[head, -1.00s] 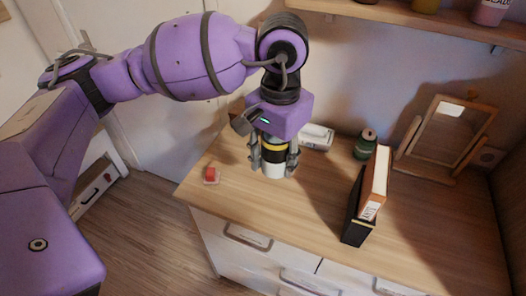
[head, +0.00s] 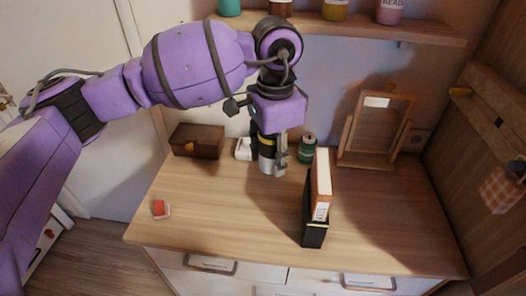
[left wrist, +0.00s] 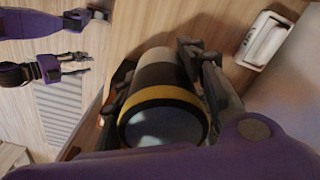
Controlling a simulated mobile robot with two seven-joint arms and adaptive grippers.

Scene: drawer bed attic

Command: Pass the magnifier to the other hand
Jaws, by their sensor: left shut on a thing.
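The magnifier (head: 266,165) is a short upright cylinder, pale at the bottom, with a yellow band and a dark part above. My left gripper (head: 268,155) points down and is shut around it over the back of the desk. Whether the magnifier touches the desk is unclear. In the left wrist view the magnifier (left wrist: 163,105) sits between the left gripper's fingers (left wrist: 160,90), with a round glassy grey end and a yellow ring facing the camera. My right gripper (left wrist: 76,66) shows small at the upper left there, its fingers apart and empty. It is outside the head view.
A green bottle (head: 307,150) stands close right of the left gripper, and a white object (head: 243,149) close left.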

